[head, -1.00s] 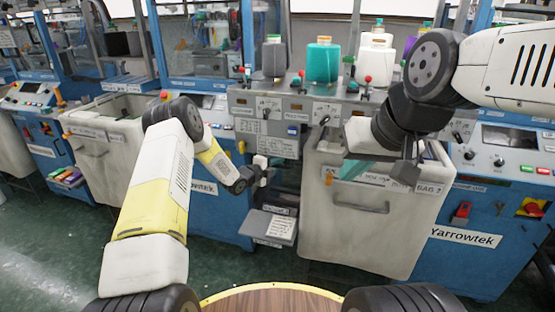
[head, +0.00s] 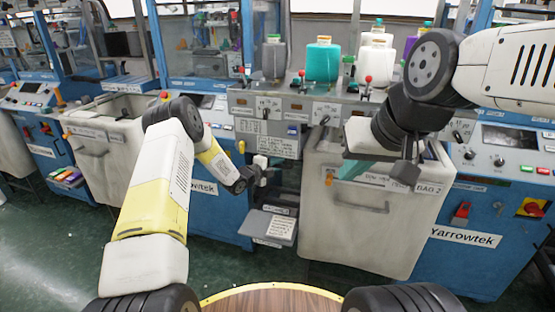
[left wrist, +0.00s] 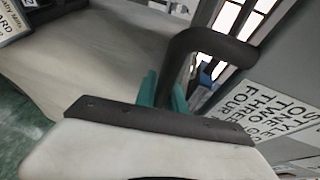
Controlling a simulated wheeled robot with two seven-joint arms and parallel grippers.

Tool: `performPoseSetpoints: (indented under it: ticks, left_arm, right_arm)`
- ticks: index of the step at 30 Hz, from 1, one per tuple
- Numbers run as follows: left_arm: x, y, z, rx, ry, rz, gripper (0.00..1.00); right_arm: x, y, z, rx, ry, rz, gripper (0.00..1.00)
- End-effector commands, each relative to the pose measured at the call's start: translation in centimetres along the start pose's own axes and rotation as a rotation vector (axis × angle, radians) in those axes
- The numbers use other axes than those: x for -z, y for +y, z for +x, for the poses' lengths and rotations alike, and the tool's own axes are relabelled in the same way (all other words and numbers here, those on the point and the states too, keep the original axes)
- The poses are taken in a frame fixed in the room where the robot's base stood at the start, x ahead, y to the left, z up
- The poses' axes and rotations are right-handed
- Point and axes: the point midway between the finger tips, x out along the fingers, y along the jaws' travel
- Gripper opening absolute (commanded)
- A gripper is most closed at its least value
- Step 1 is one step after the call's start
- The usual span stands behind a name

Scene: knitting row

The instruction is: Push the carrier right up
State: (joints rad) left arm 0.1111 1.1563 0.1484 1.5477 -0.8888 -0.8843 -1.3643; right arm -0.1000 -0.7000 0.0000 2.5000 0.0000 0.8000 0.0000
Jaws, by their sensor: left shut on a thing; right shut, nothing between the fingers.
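A small white block (head: 260,161) shows at the fingers of my left gripper (head: 257,174), below the grey control panel in the head view. The left gripper is shut on it; the fingers partly hide it, and I cannot tell which part of the carrier it is. In the left wrist view a dark bent bar (left wrist: 205,42) rises from a dark strip with screws (left wrist: 160,121), with teal pieces beside it. My right gripper (head: 404,176) is shut and empty, in front of the right-hand bin.
A pale bin (head: 355,235) marked BAG 2 stands right of my left gripper. A grey ledge (head: 265,222) with a paper is just below that gripper. Yarn cones (head: 322,62) and small red-topped levers stand on the machine above. Green floor lies open at left.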

Motion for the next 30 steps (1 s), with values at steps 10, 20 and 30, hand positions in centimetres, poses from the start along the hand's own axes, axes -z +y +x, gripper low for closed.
performPoseSetpoints:
  ticks: [10,20,30]
  left_arm:
    - [0.0,0.1,-0.1,-0.002,-0.001,0.000,0.00]
    - [0.0,-0.5,-0.2,-0.001,-0.001,0.001,0.00]
    - [0.3,-5.2,-0.9,0.008,0.000,0.006,0.00]
  right_arm:
    - [0.0,0.0,0.0,0.000,0.000,0.000,0.00]
    - [0.0,0.0,0.0,0.000,0.000,0.000,0.00]
    - [0.0,0.0,0.0,0.000,0.000,0.000,0.00]
